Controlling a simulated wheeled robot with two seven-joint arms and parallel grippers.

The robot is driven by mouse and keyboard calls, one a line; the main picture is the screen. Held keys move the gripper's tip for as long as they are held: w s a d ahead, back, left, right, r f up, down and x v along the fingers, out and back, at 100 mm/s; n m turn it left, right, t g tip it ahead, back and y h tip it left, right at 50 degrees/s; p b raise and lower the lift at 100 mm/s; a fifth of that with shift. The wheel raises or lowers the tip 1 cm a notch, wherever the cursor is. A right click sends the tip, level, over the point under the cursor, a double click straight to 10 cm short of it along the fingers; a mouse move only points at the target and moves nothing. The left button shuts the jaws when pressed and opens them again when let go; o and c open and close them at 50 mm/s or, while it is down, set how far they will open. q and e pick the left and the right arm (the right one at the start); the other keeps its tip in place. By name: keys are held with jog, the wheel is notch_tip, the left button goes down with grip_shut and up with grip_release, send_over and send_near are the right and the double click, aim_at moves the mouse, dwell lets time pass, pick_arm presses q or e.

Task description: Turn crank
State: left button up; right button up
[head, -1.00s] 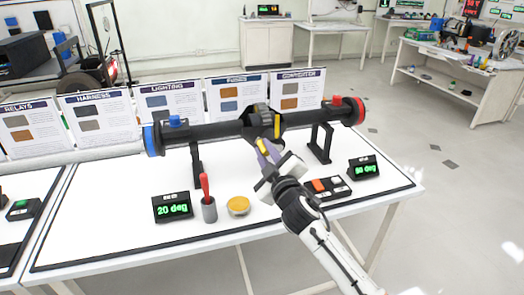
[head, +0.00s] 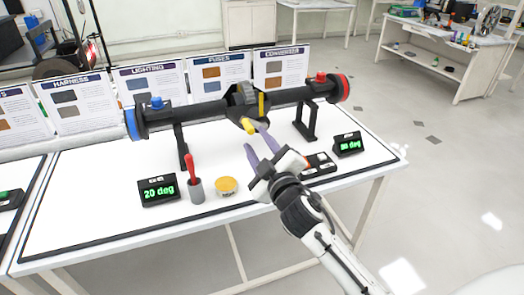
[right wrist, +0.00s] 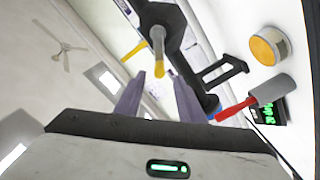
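The crank is a black horizontal shaft (head: 205,112) on two black stands, with a dark hub (head: 244,93) in the middle. A yellow handle (head: 249,125) sticks out from the hub towards me, and a yellow mark (head: 261,104) shows on the hub's right side. My right gripper (head: 257,139) is open and empty, just in front of and below the handle. In the right wrist view the spread fingers (right wrist: 156,76) point at the handle (right wrist: 158,45), apparently apart from it. My left gripper is out of view.
Panels (head: 150,83) line the back.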

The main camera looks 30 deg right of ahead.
jog(key=s, duration=0.3)
jog(key=shift+s+a, duration=0.3)
jog(key=shift+s, duration=0.05)
jog(key=shift+f, duration=0.1)
